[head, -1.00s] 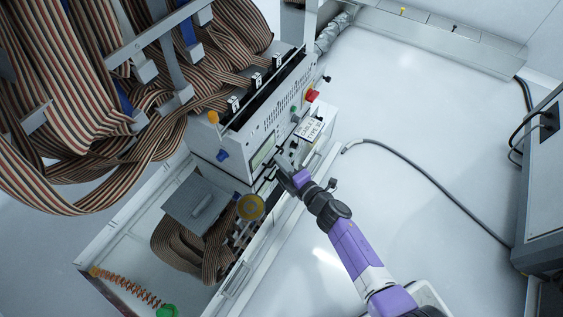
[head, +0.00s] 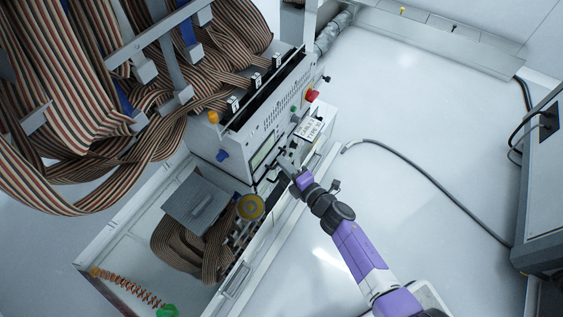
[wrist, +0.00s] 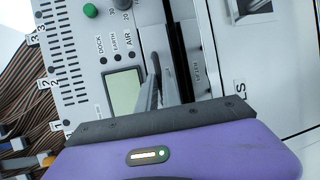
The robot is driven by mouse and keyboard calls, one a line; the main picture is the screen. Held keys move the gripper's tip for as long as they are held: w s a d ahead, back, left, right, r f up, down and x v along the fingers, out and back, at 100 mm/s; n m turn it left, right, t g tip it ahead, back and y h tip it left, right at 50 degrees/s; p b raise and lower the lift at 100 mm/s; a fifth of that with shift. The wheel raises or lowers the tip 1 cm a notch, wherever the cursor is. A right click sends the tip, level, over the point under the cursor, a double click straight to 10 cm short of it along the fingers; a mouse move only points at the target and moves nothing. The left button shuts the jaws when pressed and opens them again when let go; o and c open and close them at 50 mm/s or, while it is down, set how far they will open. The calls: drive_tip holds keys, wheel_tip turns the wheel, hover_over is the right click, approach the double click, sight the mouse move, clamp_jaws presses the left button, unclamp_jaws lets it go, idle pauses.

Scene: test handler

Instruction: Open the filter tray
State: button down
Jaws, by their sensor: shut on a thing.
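The white tester (head: 262,137) stands on the bench, its front panel facing my arm. In the wrist view a pale strip marked FILTER (wrist: 197,72), the filter tray's front, lies beside a dark gap (wrist: 178,45) in the panel. My gripper (head: 287,163) is at the lower part of this front. Its grey fingers (wrist: 160,82) are close together at the tray area, shut on the filter tray. The exact grip point is hidden by the fingers, and I cannot tell how far the tray is out.
A small display (wrist: 125,91), a green button (wrist: 91,10) and a black knob (wrist: 122,4) sit close left of my fingers. Striped ribbon cables (head: 80,120) hang at left.

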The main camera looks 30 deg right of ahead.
drive_tip(key=s+d, duration=0.5)
drive_tip(key=s, duration=0.3)
drive_tip(key=s+d, duration=0.5)
drive_tip(key=s, duration=0.4)
drive_tip(key=shift+s+d, duration=0.15)
drive_tip(key=shift+d, duration=0.25)
drive_tip(key=c, duration=1.5)
unclamp_jaws()
drive_tip(key=p+v, duration=0.2)
drive_tip(key=v, duration=0.5)
drive_tip(key=shift+s+r+p, duration=0.1)
drive_tip(key=shift+s+p, duration=0.2)
drive_tip(key=shift+s, duration=0.05)
